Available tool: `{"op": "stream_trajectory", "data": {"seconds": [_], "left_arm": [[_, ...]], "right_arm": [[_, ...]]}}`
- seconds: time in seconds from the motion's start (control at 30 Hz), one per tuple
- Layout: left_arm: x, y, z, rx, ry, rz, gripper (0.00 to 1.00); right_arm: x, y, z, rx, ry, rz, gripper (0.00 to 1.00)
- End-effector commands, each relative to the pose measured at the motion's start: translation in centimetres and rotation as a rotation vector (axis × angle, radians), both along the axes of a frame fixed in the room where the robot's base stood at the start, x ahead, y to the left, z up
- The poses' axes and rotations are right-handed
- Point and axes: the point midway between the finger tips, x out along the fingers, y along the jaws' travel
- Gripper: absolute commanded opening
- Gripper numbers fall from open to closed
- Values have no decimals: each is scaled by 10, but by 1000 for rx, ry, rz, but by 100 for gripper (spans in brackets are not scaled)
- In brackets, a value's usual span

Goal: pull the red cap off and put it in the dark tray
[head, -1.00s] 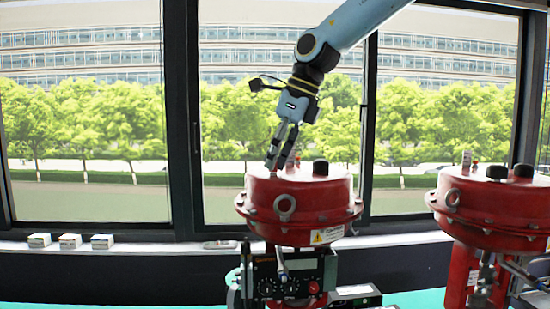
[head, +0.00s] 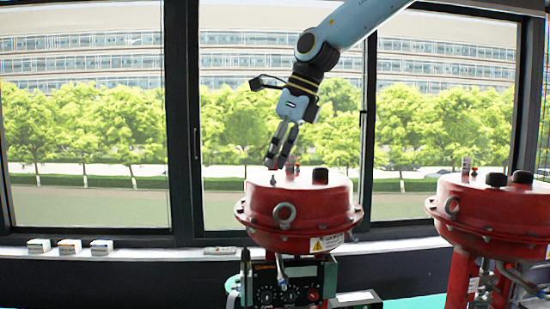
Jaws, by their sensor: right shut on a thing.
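My right gripper (head: 276,164) comes down from above and is shut at the top of the nearer red valve actuator (head: 300,212). Its narrow fingers tilt down to the left. My left gripper is out of view.
A black knob (head: 320,176) stands on the actuator, right of the fingers. The positioner (head: 290,284) with dials hangs below. A second red actuator (head: 490,210) stands at the right. Small white boxes (head: 70,246) line the window sill. The air left of the gripper is free.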

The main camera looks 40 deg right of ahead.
Motion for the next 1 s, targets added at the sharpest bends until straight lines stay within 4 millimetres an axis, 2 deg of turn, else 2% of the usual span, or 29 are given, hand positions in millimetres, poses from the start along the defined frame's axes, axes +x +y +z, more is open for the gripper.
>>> {"op": "stream_trajectory", "data": {"seconds": [0.47,1.0], "left_arm": [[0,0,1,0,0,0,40],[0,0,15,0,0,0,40]], "right_arm": [[0,0,3,0,0,0,0],[0,0,38,0,0,0,0]]}}
